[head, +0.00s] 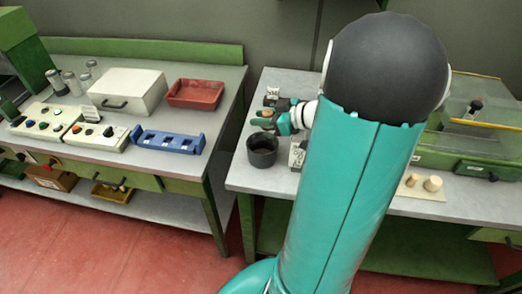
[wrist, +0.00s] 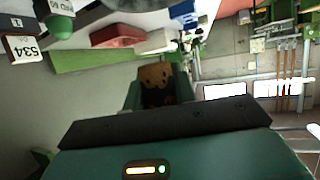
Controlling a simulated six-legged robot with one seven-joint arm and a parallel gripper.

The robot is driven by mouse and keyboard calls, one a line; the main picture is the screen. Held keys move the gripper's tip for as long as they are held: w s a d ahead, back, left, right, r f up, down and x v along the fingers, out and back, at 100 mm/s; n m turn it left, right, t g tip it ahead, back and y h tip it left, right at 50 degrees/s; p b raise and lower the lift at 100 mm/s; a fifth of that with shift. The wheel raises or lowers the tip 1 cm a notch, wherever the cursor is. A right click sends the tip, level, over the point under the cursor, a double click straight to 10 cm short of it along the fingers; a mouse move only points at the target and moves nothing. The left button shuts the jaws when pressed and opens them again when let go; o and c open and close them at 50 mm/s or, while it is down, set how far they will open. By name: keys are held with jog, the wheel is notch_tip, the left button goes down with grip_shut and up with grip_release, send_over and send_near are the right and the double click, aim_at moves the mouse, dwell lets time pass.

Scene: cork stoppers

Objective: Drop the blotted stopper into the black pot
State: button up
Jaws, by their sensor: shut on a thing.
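My gripper (head: 265,119) is shut on a brown cork stopper, seen small in the head view (head: 267,114). In the wrist view the blotted stopper (wrist: 155,76) sits between the two green fingers, with dark patches on it. The black pot (head: 262,155) stands upright on the grey table, just in front of my gripper in the head view. The gripper and stopper appear above and behind the pot's rim, not inside it. The pot is not clear in the wrist view. My arm hides part of the table to the right of the pot.
Two pale cork stoppers (head: 432,184) stand on a light board at the right. A small white labelled block (head: 297,154) is close right of the pot. A second table at left holds a red tray (head: 196,94), a blue rack (head: 168,142) and a white box.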

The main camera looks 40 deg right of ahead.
jog(key=shift+d+f, duration=0.1)
jog(key=shift+f, duration=0.55)
jog(key=shift+s+f, duration=0.1)
jog(key=shift+f, duration=0.55)
jog(key=o, duration=1)
jog(key=v, duration=1.3)
jog(key=shift+s+d, duration=0.2)
jog(key=shift+r, duration=0.15)
